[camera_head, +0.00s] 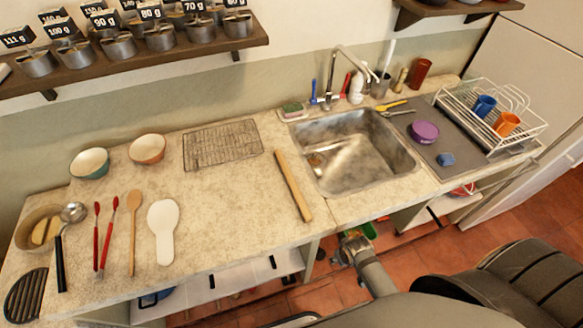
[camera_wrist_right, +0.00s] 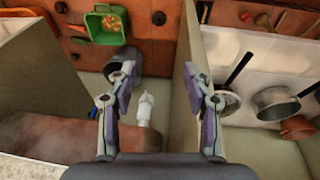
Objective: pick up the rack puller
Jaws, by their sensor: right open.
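A long, light wooden stick, which I take for the rack puller (camera_head: 293,185), lies flat on the counter just left of the sink. It is bare along its length and nothing holds it. My right gripper (camera_head: 352,244) is low in front of the counter's front edge, below and right of the stick. In the right wrist view my right gripper (camera_wrist_right: 161,82) has its two fingers wide apart with nothing clasped between them. The stick is not clearly seen in that view. My left gripper is not in view.
The counter (camera_head: 235,220) edge lies between my right gripper and the stick. The sink (camera_head: 350,150) is right of the stick; a wire rack (camera_head: 222,145) and a white spoon rest (camera_head: 163,230) are left. In the right wrist view, a green bin (camera_wrist_right: 107,27) and pots (camera_wrist_right: 277,103) show.

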